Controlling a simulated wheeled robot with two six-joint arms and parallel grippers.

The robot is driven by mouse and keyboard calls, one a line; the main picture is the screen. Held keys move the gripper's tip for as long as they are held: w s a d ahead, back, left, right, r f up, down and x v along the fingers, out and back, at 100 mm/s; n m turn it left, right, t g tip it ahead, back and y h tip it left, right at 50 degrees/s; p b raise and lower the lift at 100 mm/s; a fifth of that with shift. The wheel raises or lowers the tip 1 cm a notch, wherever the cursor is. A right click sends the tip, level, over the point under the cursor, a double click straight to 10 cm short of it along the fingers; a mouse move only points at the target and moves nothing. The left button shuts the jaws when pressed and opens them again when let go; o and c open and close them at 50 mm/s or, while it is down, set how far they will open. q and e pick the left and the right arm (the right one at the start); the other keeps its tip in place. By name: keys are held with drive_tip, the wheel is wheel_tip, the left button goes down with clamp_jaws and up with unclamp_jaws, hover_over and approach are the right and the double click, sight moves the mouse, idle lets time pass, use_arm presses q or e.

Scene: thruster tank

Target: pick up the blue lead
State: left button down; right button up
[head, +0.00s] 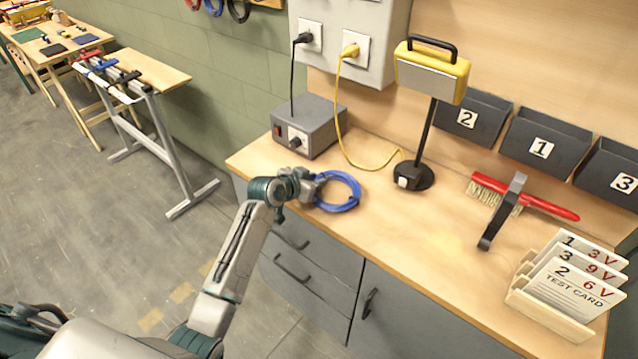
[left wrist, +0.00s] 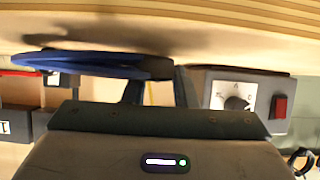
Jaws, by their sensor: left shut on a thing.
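The blue lead (head: 340,192) is a coiled ring at the left part of the wooden bench top, left of the lamp. My left gripper (head: 314,187) is at the left side of the coil and is shut on it. In the left wrist view the blue lead (left wrist: 90,63) runs across the upper left and between the fingers (left wrist: 155,90). The bench surface is very close to it there, and I cannot tell whether the coil touches the wood. My right gripper is in neither view.
A grey power box (head: 309,127) with a dial stands behind the gripper. A yellow lamp (head: 431,75) on a black base stands to the right. A red-handled brush (head: 525,196), a dark clamp-like tool (head: 502,212) and a test-card rack (head: 550,305) occupy the right side. The front middle is clear.

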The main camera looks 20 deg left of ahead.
use_arm(q)
drive_tip(key=shift+r, duration=0.45)
drive_tip(key=shift+s+r+b, duration=0.2)
drive_tip(key=shift+r+b, duration=0.15)
drive_tip(key=shift+r, duration=0.15)
drive_tip(key=shift+s+r+b, duration=0.15)
drive_tip(key=shift+r+b, duration=0.15)
drive_tip(key=shift+r, duration=0.15)
drive_tip(key=s+a+r+b, duration=0.1)
drive_tip(key=s+b, duration=0.2)
drive_tip(key=s, duration=1.2)
drive_tip(key=shift+a+r, duration=0.3)
drive_tip(key=shift+r, duration=0.1)
